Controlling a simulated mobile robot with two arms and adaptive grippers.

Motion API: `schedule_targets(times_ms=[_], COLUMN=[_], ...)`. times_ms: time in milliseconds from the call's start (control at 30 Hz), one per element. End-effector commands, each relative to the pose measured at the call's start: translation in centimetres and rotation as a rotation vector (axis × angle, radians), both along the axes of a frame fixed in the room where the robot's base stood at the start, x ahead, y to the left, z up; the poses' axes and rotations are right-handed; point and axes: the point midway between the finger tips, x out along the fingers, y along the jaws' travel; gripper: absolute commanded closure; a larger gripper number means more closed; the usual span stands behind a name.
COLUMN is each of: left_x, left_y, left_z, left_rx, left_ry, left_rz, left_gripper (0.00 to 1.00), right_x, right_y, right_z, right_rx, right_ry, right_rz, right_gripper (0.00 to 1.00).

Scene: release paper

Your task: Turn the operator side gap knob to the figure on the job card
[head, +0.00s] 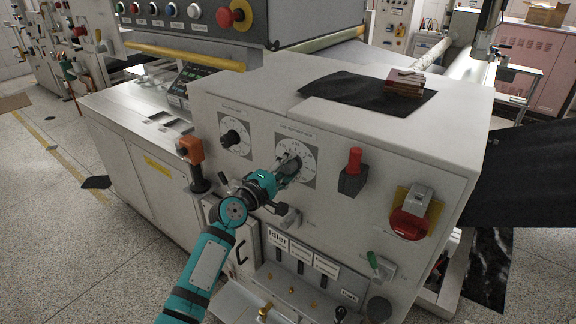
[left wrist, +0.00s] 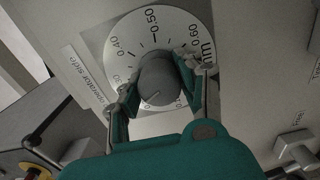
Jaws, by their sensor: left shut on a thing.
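The operator side gap knob (left wrist: 160,78) is a dark grey round knob on a white dial (left wrist: 125,35). In the left wrist view the dial shows figures from 0.30 to 0.60 and "mm", with an "operator side" label (left wrist: 88,78) beside it. My left gripper (head: 289,170) reaches the right-hand dial (head: 305,150) on the machine's front panel. Its two fingers lie on either side of the knob and are shut on it. A short pale line shows on the knob's face; which figure the knob points to is unclear. I cannot make out a job card. My right gripper is out of view.
A second dial with a black knob (head: 230,137) is left of my gripper. An orange-topped control (head: 190,150), a red-handled switch (head: 353,172) and a red rotary switch (head: 410,222) stick out of the panel. A black sheet (head: 345,92) lies on top.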

Motion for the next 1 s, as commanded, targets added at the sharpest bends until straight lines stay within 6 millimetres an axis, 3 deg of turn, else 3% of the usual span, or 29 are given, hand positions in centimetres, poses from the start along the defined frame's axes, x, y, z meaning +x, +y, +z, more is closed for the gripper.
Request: schedule_targets(times_ms=[267,300,467,767,1000], left_x=[0.0,0.0,0.0,-0.1,-2.5], left_y=[0.1,0.1,0.1,0.1,1.9], left_z=[0.0,0.0,0.0,0.0,-0.2], left_rx=[0.0,0.0,0.001,0.001,0.002], left_ry=[0.0,0.0,-0.001,-0.001,0.0], left_rz=[0.001,0.001,0.001,0.0,0.001], left_gripper=[0.96,0.6,0.39,0.39,0.39], right_x=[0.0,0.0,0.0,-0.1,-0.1], right_y=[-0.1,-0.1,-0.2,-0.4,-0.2], right_z=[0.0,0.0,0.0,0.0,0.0], right_rx=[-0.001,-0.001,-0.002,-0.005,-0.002], right_ry=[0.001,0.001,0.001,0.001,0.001], right_rz=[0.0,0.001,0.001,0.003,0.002], right_gripper=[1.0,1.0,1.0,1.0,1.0])
